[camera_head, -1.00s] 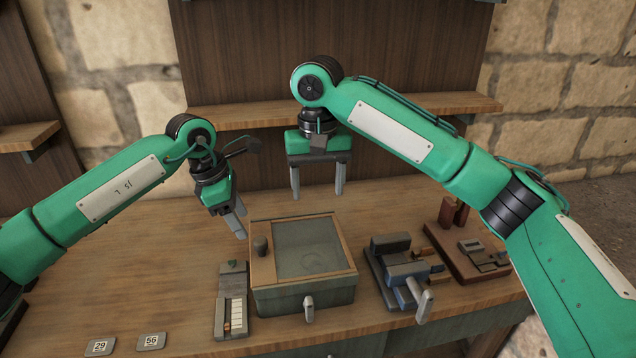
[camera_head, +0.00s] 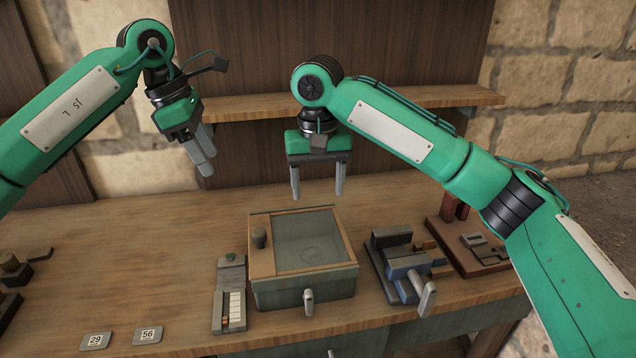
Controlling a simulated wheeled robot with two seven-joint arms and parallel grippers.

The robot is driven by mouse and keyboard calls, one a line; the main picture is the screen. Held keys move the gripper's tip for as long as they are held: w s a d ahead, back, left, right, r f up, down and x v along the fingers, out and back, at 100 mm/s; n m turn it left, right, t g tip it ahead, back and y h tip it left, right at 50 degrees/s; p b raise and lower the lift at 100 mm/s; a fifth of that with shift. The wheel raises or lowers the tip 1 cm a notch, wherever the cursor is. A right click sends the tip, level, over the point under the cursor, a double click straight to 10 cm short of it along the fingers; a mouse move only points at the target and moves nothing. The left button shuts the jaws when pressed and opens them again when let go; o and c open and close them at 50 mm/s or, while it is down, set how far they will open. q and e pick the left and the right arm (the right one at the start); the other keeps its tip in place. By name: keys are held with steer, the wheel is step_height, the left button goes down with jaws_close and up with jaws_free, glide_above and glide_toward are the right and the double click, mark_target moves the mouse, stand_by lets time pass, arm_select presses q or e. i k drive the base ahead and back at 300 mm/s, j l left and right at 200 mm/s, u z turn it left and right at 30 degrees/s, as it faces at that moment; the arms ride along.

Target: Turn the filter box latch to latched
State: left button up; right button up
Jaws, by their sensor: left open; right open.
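The filter box (camera_head: 304,290) is a grey box with a wooden-rimmed top and a glassy panel, standing near the front middle of the bench. My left gripper (camera_head: 204,162) is open and empty, raised above the bench, up and left of the box. My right gripper (camera_head: 318,190) is open and empty, fingers down, above and behind the box. Neither touches it.
A blue and grey vise-like fixture (camera_head: 406,268) with a metal lever stands right of the box. A narrow tray (camera_head: 230,300) stands close on its left. Number tags 29 (camera_head: 96,340) and 56 (camera_head: 149,335) lie at front left. The bench's left middle (camera_head: 130,240) is clear.

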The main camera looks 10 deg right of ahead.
mark_target(308, 295)
steer(key=k, duration=1)
